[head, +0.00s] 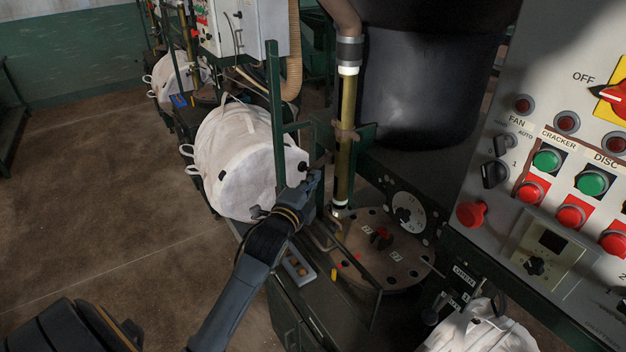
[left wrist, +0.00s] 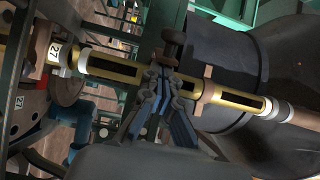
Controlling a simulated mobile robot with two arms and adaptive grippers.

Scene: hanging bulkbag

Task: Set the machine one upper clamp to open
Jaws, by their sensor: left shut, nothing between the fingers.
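A brass tube (head: 346,135) with a dark slot stands upright beside a large dark vessel. A brownish clamp ring (head: 343,136) sits around its upper half. In the left wrist view the tube (left wrist: 112,67) runs across the picture, and the ring (left wrist: 206,95) is to the right of my fingers. My left gripper (head: 316,177) is shut and empty, left of the tube and below the ring. In the left wrist view my left gripper (left wrist: 163,84) overlaps the tube; I cannot tell whether it touches. A dark lever-like part (left wrist: 173,46) shows just beyond the fingertips. My right gripper is not in view.
A white bag (head: 240,160) hangs left of my left arm. A control panel (head: 560,170) with buttons fills the right. Open floor (head: 90,200) lies at left.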

